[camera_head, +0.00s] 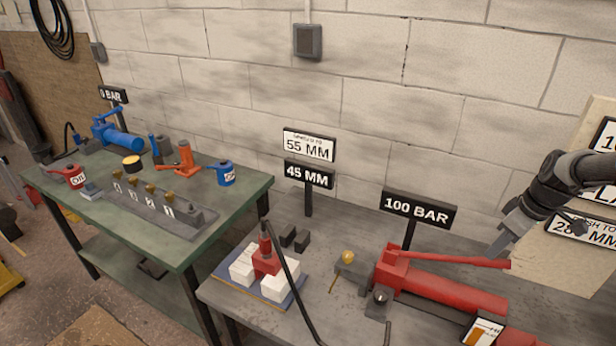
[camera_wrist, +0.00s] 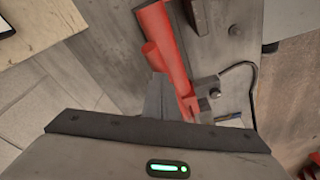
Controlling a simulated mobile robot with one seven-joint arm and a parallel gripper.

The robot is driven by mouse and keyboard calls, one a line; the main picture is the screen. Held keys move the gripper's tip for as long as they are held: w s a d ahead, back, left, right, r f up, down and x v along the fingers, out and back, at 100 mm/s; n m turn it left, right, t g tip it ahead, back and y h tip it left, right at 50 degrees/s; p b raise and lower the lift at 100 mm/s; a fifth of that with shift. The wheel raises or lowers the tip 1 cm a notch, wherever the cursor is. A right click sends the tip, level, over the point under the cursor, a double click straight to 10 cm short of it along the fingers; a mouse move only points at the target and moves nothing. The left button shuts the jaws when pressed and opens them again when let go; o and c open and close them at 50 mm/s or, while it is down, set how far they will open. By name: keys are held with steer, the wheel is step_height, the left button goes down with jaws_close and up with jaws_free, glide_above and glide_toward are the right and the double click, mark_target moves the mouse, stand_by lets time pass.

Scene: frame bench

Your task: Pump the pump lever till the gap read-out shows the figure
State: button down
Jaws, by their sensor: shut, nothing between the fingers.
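The red pump (camera_head: 440,288) lies on the grey bench at the right, with its red pump lever (camera_head: 460,258) stretched above it to the right. The lever looks close to level. My gripper (camera_head: 497,250) is shut and empty, its tip near the lever's free end; I cannot tell whether they touch. In the wrist view, red pump parts (camera_wrist: 170,60) show beyond the gripper body, which hides much. The black gap read-out (camera_head: 309,175) shows 45 MM. The white sign (camera_head: 309,146) above it shows 55 MM. A red spreader (camera_head: 265,258) stands between white blocks (camera_head: 280,284).
A black gauge sign (camera_head: 418,209) beside the pump reads 100 BAR. A dark hose (camera_head: 290,275) runs from the spreader across the bench. A brass-coloured fitting (camera_head: 347,258) stands left of the pump. A green table (camera_head: 230,205) with other tools stands at the left.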

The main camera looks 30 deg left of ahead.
stand_by(0.4)
steer(key=b+x, duration=0.1)
steer(key=x, duration=0.1)
steer(key=d+b+x, duration=0.1)
steer(key=b+x, duration=0.1)
steer(key=x, duration=0.1)
steer(key=b+x, duration=0.2)
steer(key=shift+s+d+f, duration=0.1)
steer(key=shift+s+f, duration=0.3)
steer(key=shift+f, duration=0.05)
steer(key=shift+w+a+p+v, duration=0.2)
steer(key=shift+p+v, duration=0.65)
steer(key=shift+v, duration=0.4)
steer(key=shift+w+a+p+v, duration=0.1)
steer(key=shift+a+p+v, duration=0.15)
steer(key=shift+p+v, duration=0.85)
steer(key=shift+w+a+p+v, duration=0.15)
steer(key=shift+p+v, duration=0.45)
steer(key=shift+v, duration=0.85)
steer(key=shift+r, duration=0.15)
steer(key=shift+r, duration=0.1)
stand_by(1.4)
stand_by(0.8)
